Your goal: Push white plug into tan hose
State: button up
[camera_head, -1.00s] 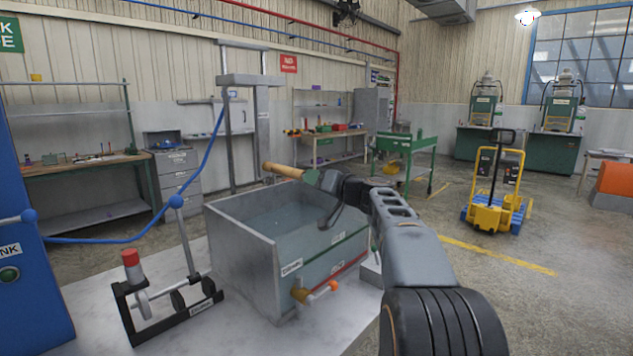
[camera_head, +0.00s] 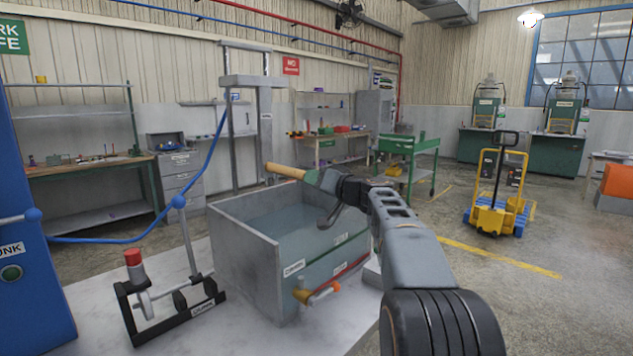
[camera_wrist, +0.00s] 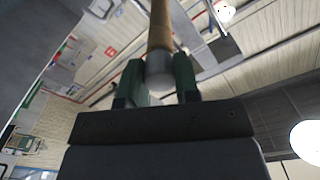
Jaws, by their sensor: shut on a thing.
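My gripper (camera_head: 314,179) is shut on a tan hose (camera_head: 286,171), seen as a short, straight tan tube pointing left above the grey open-topped tank. In the wrist view the hose (camera_wrist: 160,28) runs up and away between the two green fingers of my gripper (camera_wrist: 158,84). Its near end there is a pale, whitish round face; I cannot tell whether this is the white plug or the hose's own end. No separate white plug can be made out in either view.
The grey tank (camera_head: 243,252) holds liquid and has an orange-handled tap (camera_head: 318,293). A black stand with a red-topped cylinder (camera_head: 134,262) is at front left. A blue hose (camera_head: 130,240) hangs at left. A yellow pallet truck (camera_head: 493,213) stands on open floor at right.

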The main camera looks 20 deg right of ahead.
jog(key=shift+w+a+b, duration=0.3)
jog(key=shift+w+b, duration=0.2)
dwell(1.5)
jog(key=shift+r, duration=0.2)
jog(key=o, duration=1)
jog(key=shift+f, duration=0.1)
jog(key=shift+c, duration=0.2)
jog(key=shift+s+d+f+b, duration=0.25)
jog(key=shift+f+b, duration=0.15)
jog(key=shift+f, duration=0.05)
jog(key=r+b+v, duration=0.1)
jog(key=v, duration=1.2)
jog(key=shift+s, duration=0.35)
jog(key=shift+d+r, duration=0.1)
jog(key=shift+r, duration=0.1)
